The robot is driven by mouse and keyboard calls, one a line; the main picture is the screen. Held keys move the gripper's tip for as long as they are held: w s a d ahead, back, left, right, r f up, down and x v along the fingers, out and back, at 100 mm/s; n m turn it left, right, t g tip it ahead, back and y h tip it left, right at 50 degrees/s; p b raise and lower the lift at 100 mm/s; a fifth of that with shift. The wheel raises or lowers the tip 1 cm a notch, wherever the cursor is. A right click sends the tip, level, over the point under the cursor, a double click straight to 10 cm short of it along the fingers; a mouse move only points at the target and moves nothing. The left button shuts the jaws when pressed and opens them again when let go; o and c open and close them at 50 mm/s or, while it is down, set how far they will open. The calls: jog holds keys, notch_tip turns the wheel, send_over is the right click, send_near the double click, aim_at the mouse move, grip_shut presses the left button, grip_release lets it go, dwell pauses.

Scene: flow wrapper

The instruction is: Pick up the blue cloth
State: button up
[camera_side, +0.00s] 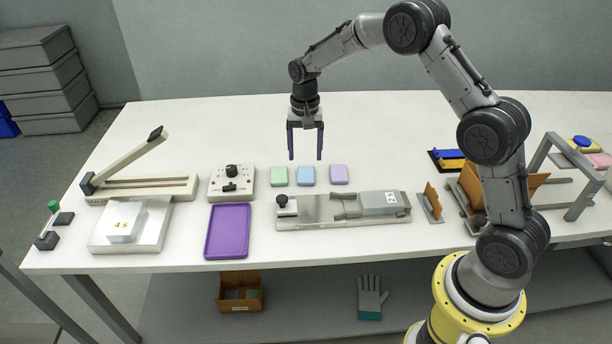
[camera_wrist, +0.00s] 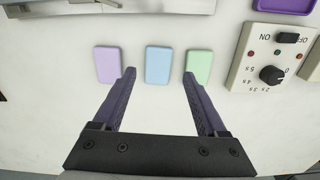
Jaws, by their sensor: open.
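The blue cloth (camera_side: 306,176) is a small light-blue rectangle on the white table, between a green cloth (camera_side: 279,176) and a lilac cloth (camera_side: 338,174). My gripper (camera_side: 305,156) is open and empty, above the table near the cloths, fingers pointing down. In the wrist view the blue cloth (camera_wrist: 158,65) lies between and beyond the fingertips of my gripper (camera_wrist: 159,73).
A control box with a knob (camera_side: 232,183) stands left of the cloths. A metal sealing fixture (camera_side: 322,210) lies in front of them, with a purple tray (camera_side: 228,232) at its left. The table behind the cloths is clear.

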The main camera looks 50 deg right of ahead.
aim_at(306, 178)
jog(key=shift+d+f, duration=0.15)
jog(key=shift+f, duration=3.85)
jog(key=c, duration=1.1)
jog(key=shift+r, duration=0.2)
